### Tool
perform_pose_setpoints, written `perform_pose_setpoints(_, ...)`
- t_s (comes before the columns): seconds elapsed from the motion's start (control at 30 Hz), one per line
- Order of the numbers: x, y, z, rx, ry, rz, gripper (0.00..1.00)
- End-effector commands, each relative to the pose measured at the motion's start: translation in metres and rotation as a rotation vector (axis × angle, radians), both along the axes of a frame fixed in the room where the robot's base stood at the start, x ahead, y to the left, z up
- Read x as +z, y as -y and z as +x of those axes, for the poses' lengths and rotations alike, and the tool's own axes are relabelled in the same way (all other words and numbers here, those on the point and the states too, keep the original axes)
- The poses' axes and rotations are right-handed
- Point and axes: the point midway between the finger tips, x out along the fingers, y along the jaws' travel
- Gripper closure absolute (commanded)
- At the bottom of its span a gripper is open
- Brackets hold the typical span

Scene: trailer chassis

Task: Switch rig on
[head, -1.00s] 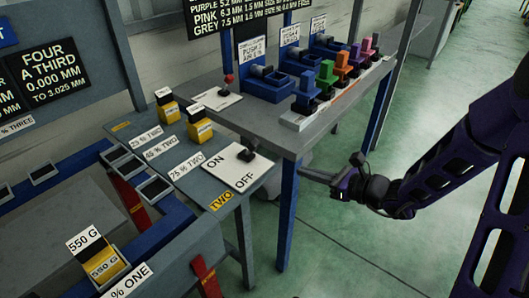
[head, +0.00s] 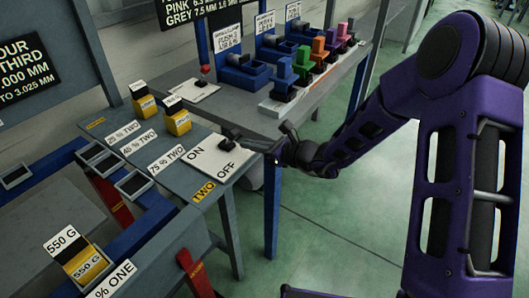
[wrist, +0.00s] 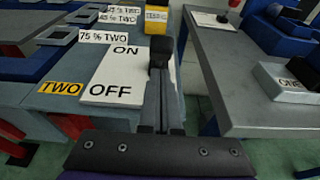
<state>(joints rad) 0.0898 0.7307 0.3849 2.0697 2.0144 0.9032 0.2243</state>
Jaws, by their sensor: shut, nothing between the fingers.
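The switch is a small black lever (head: 231,134) on a white plate (head: 207,164) marked ON and OFF, at the right edge of the grey bench. In the wrist view the black lever (wrist: 160,53) stands just beyond my fingertips, beside the word ON on the plate (wrist: 100,87). My gripper (head: 250,146) is shut and empty, pointing at the lever from the right. In the wrist view my gripper (wrist: 163,80) reaches along the plate's right edge. I cannot tell whether it touches the lever, whose base is partly hidden by the fingers.
A higher bench (head: 252,112) with a red-knobbed lever (head: 204,72) and coloured blocks stands behind. Yellow weights (head: 176,121) sit on the grey bench past the plate. A gap with open floor lies between the benches, and green floor (head: 330,230) is clear at right.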

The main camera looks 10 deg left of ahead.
Motion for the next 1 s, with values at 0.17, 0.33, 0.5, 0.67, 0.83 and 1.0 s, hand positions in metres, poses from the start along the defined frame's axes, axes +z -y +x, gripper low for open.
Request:
perform_pose_setpoints(0.17, 0.006, -0.01, 0.004, 0.0, 0.0, 0.001, 1.0)
perform_pose_setpoints(0.33, 0.007, -0.011, 0.004, 0.0, -0.001, 0.0, 1.0)
perform_pose_setpoints(0.5, 0.007, -0.011, 0.004, 0.0, -0.001, 0.0, 1.0)
perform_pose_setpoints(0.67, 0.01, -0.012, 0.005, 0.0, -0.004, -0.01, 1.0)
perform_pose_setpoints(0.83, 0.013, -0.014, 0.005, 0.001, -0.018, -0.046, 1.0)
perform_pose_setpoints(1.0, 0.014, -0.014, 0.006, 0.001, -0.028, -0.067, 1.0)
